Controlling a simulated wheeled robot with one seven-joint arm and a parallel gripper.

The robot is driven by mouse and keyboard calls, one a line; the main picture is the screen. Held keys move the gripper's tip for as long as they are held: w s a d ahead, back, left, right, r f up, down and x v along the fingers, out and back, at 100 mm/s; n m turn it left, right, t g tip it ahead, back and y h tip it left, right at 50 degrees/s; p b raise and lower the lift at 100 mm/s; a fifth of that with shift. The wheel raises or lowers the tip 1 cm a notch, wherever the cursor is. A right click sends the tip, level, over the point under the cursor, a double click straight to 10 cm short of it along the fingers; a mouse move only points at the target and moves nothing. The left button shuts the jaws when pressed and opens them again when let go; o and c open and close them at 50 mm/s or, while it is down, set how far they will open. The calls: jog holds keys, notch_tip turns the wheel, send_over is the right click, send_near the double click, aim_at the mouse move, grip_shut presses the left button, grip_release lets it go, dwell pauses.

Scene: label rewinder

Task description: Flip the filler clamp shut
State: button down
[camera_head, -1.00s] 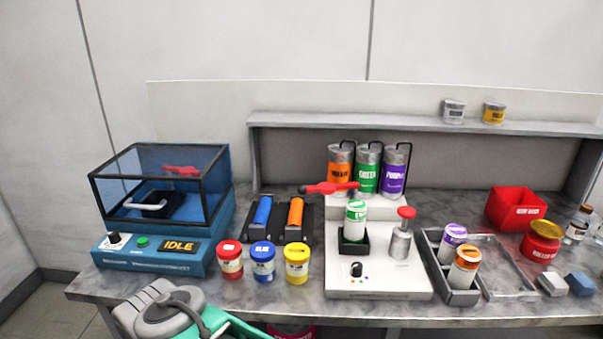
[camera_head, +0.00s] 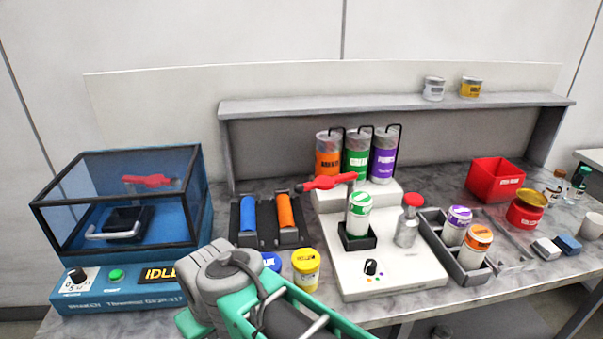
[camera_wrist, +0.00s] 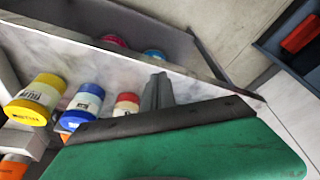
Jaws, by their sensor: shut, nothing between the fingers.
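The filler (camera_head: 388,272) is a white base unit on the bench, with a raised back carrying orange, green and purple cylinders. Its red clamp (camera_head: 328,181) points left in the head view, nearly level, atop a thin post above a green-labelled cup (camera_head: 358,214). The cup stands upright in a black square holder (camera_head: 357,241). My arm is at the bottom left of the head view, in front of the bench, and its fingertips are not visible there. In the wrist view my gripper (camera_wrist: 157,92) is shut and empty, apart from the nearby cups. The clamp is not recognisable in the wrist view.
A blue glass-lidded machine (camera_head: 165,280) stands left. Blue and orange rolls (camera_head: 265,216) lie beside the filler. A yellow cup (camera_head: 306,268) stands before them. A red-topped dispenser (camera_head: 407,224) stands on the filler's right; a grey tray (camera_head: 432,231) is beyond it.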

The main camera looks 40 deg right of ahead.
jog(key=w+d+r+m+p, duration=0.1)
jog(key=w+d+r+p, duration=0.2)
jog(key=w+d+r, duration=0.45)
jog(key=w+d+r+p, duration=0.2)
jog(key=w+d+r, duration=0.3)
jog(key=w+r, duration=0.4)
jog(key=d+r+p, duration=0.1)
jog(key=d+r, duration=0.2)
jog(key=d, duration=0.8)
jog(key=d+r+p, duration=0.1)
jog(key=d+r, duration=0.2)
jog(key=d, duration=0.9)
jog(key=shift+d+r+m+t+h+p, duration=0.25)
jog(key=shift+m+t+h+p, duration=0.05)
jog(key=shift+m+p, duration=0.1)
notch_tip(320, 180, down, 10)
jog(key=b, duration=0.7)
jog(key=shift+s, duration=0.2)
